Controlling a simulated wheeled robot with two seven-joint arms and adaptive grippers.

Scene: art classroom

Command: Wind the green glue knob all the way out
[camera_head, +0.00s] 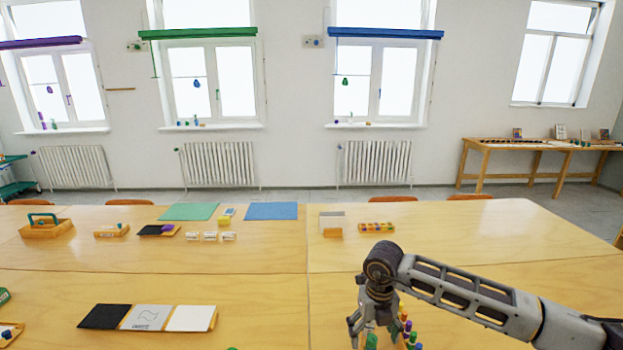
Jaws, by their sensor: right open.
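My right gripper (371,328) comes in from the right and points down at the bottom edge of the view, over the front of the table. It is open. A green upright piece (371,342), which looks like the green glue knob, shows below and between its fingers. I cannot tell whether the fingers touch it. Its lower part is cut off by the frame edge. Several small coloured pieces (408,336) stand just right of it, partly hidden by the gripper. My left gripper is not in view.
The wooden table (270,290) is mostly clear around the middle. A black, grey and white card set (148,317) lies front left. Green (188,211) and blue (271,211) mats, a wooden caddy (45,227) and a block tray (376,227) lie farther back.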

